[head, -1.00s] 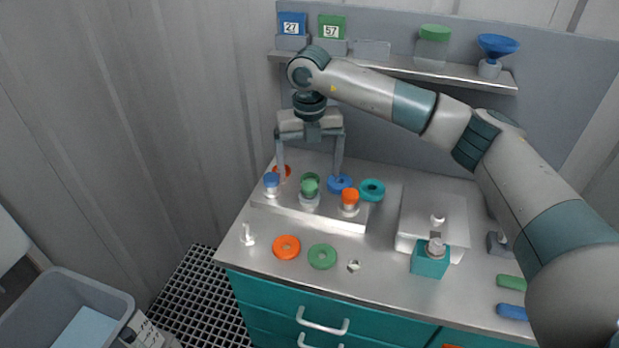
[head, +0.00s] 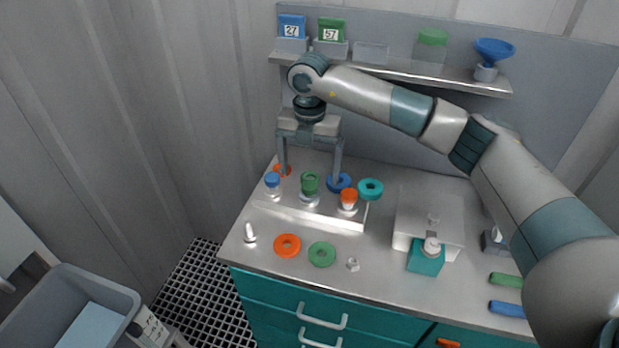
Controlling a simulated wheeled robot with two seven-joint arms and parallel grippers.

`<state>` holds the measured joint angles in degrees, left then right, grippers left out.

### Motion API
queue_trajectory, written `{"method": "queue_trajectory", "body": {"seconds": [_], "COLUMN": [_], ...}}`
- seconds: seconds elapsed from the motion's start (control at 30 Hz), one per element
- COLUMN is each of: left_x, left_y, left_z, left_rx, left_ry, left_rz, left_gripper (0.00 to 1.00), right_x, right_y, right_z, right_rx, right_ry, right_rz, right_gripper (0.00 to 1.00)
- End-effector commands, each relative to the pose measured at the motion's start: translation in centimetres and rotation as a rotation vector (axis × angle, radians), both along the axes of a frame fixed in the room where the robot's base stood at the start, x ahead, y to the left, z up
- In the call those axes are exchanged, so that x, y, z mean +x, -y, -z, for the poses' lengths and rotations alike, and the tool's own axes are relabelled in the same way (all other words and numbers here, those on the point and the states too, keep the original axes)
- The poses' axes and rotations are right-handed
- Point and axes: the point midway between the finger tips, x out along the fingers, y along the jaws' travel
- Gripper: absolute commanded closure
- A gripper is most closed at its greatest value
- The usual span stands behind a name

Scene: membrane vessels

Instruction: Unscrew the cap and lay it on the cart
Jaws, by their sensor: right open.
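Three capped vessels stand in a row on a raised steel plate (head: 331,217): one with a blue cap (head: 272,180), one with a green cap (head: 310,183) and one with an orange cap (head: 348,196). All three caps sit on their vessels. The task does not say which cap is meant. My right gripper (head: 311,176) points down with its fingers wide apart, around or just behind the green cap. I cannot tell the exact depth. It holds nothing. The steel top of the cart (head: 385,260) carries the plate. My left gripper is not in view.
Orange (head: 287,245), green (head: 321,254) and teal (head: 370,189) rings lie around the plate. A shelf (head: 395,72) runs behind. A grey bin (head: 95,281) stands lower left. Bare top shows near the front edge.

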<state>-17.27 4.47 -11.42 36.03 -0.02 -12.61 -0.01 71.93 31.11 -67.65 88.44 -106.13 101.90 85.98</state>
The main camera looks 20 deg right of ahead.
Motion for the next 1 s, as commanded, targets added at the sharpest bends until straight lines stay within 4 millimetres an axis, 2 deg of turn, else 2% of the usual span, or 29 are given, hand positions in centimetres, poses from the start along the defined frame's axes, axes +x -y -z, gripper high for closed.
{"method": "queue_trajectory", "body": {"seconds": [0.03,0.13,0.53,0.93,1.0], "left_x": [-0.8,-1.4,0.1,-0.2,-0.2], "left_y": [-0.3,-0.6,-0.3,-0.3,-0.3], "left_z": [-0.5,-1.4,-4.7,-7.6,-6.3], "left_rx": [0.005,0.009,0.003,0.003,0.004], "left_ry": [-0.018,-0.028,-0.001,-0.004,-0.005], "left_rz": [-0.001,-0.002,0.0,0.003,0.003], "left_gripper": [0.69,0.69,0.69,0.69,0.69], "right_x": [0.0,-0.1,-0.1,-0.1,-0.1], "right_y": [0.0,0.0,-0.1,-0.1,0.0], "right_z": [-0.3,-0.4,-0.4,-0.4,1.3], "right_rx": [0.001,0.001,0.002,0.001,-0.001], "right_ry": [-0.001,-0.003,-0.002,-0.002,-0.001], "right_rz": [0.036,0.15,0.6,1.054,1.064], "right_gripper": [0.11,0.11,0.11,0.11,0.11]}}
